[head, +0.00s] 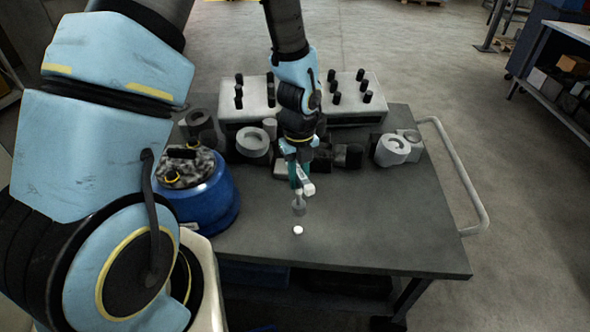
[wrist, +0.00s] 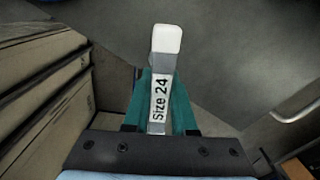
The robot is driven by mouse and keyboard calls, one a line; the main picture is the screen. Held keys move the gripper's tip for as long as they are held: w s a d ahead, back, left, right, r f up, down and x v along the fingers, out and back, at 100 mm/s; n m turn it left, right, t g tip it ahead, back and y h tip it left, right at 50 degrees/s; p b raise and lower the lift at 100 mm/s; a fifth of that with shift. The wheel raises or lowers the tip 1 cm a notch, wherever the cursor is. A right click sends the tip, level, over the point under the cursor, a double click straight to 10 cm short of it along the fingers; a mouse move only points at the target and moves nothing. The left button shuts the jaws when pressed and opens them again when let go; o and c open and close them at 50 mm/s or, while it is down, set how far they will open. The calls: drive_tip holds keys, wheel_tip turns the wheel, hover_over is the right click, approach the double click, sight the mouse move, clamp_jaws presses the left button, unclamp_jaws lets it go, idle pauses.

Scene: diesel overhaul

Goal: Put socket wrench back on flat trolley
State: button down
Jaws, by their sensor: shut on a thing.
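My gripper (head: 297,172) is above the middle of the flat trolley (head: 390,230), pointing down, its teal fingers shut on the socket wrench (head: 308,189). In the wrist view the socket wrench (wrist: 160,85) is a pale bar with a white end and a "Size 24" label, between the teal fingers of my gripper (wrist: 160,100). The rest of the wrench is hidden. A blurred grey patch shows below the fingers in the head view; I cannot tell whether it is wrench or shadow. The trolley has a dark grey top.
A small white round thing (head: 298,230) shows against the trolley top near its front. A blue drum-like container (head: 206,200) stands at the left. A pale block with black pegs (head: 255,98) and several grey ring parts (head: 392,150) line the back. The right front top is clear, beside a handle rail (head: 455,170).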

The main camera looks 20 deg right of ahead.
sight(298, 203)
wheel_tip(298, 203, down, 6)
drive_tip(key=b, duration=0.5)
drive_tip(key=shift+f, duration=0.25)
drive_tip(key=shift+f+b, duration=0.45)
drive_tip(key=shift+f, duration=0.05)
drive_tip(key=shift+w, duration=0.1)
drive_tip(key=shift+f+b, duration=0.7)
drive_tip(key=shift+f, duration=0.45)
drive_tip(key=shift+c, duration=0.4)
unclamp_jaws()
drive_tip(key=shift+r, duration=0.1)
wheel_tip(298, 203, up, 9)
drive_tip(key=p, duration=0.7)
drive_tip(key=shift+a+p, duration=0.1)
drive_tip(key=shift+p, duration=0.2)
